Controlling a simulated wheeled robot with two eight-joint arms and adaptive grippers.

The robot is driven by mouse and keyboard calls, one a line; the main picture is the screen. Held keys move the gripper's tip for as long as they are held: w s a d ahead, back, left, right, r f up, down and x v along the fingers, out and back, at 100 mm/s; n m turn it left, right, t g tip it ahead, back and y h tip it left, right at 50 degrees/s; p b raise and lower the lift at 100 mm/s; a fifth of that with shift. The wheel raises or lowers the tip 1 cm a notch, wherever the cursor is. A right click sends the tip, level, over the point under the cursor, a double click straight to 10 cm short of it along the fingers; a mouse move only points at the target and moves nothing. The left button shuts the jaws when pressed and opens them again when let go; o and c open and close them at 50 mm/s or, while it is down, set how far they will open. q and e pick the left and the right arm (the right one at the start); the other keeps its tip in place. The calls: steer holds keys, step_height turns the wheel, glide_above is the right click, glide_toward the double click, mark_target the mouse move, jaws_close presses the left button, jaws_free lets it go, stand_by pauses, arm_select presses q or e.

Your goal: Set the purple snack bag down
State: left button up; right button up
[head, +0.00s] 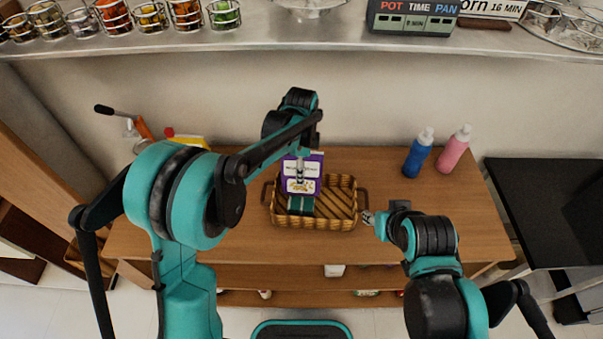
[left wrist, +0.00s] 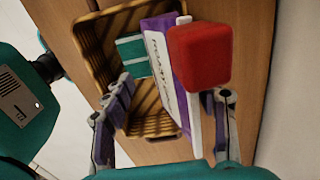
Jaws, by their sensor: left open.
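The purple snack bag (head: 315,163) with a white label stands in the left part of the wicker basket (head: 346,222). It also shows in the left wrist view (left wrist: 157,28). My left gripper (head: 299,178) is over the bag from above; in the left wrist view its fingers (left wrist: 170,105) are spread apart, with the bag between them. Part of the bag is hidden behind a red block-like thing (left wrist: 200,57). My right gripper (head: 369,218) is beside the basket's right side, away from the bag; its fingers are too small to read.
A green item (head: 300,206) lies in the basket by the bag. A blue bottle (head: 417,155) and a pink bottle (head: 454,148) stand at the back right of the wooden table (head: 420,192). A shelf (head: 300,42) with jars runs above. Table room is free right of the basket.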

arm_select(q)
step_height(320, 180, up, 9)
steer(key=p, duration=0.1)
steer(key=shift+f, duration=0.15)
stand_by(0.4)
steer(key=s+a+f+n+t+b, duration=0.2)
steer(key=s+a+n+t+b, duration=0.1)
steer(key=s+a+n, duration=0.5)
steer(key=s+a+f+n+t+b, duration=0.3)
steer(key=s+a+n, duration=0.6)
steer(key=s, duration=0.4)
steer(key=shift+a+f+n+t+b, duration=0.15)
steer(key=shift+f+n+t+b, duration=0.15)
steer(key=shift+n+t+b, duration=0.45)
